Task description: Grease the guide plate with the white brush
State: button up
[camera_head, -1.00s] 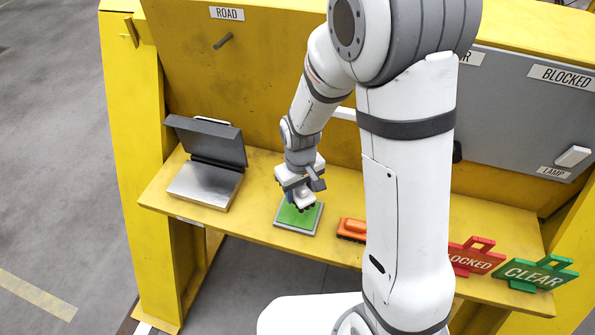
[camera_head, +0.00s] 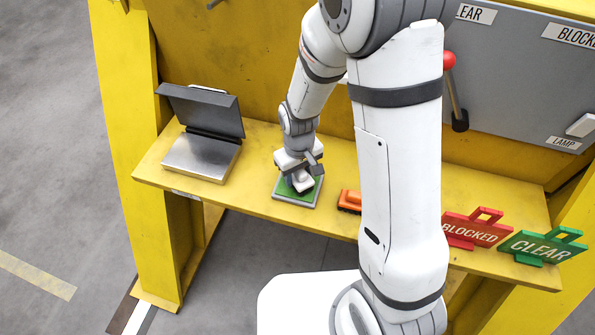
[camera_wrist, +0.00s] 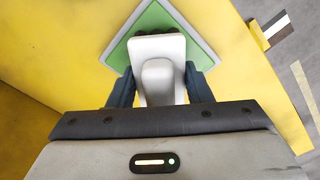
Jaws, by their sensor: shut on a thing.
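The white brush (camera_head: 302,184) is held in my gripper (camera_head: 299,174), bristles down over the green pad (camera_head: 284,190) in its grey frame. In the wrist view the white brush (camera_wrist: 158,48) sits between the two dark fingers of my gripper (camera_wrist: 160,88), over the green pad (camera_wrist: 152,18). The brush appears to be down on the pad, but its underside is hidden. A bare metal plate (camera_head: 202,158) with a raised dark lid (camera_head: 205,112) stands at the left end of the shelf; it looks like the guide plate.
An orange brush-like block (camera_head: 349,201) lies right of the pad, partly behind my arm. Red BLOCKED (camera_head: 470,232) and green CLEAR (camera_head: 540,247) signs stand at the shelf's right. A red-knobbed lever (camera_head: 449,62) rises behind. The yellow shelf (camera_head: 255,150) is clear between plate and pad.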

jog(key=shift+f+b, duration=0.55)
jog(key=shift+b, duration=0.05)
dwell(2.1)
jog(key=shift+r+p, duration=2.4)
jog(key=shift+r, duration=1.2)
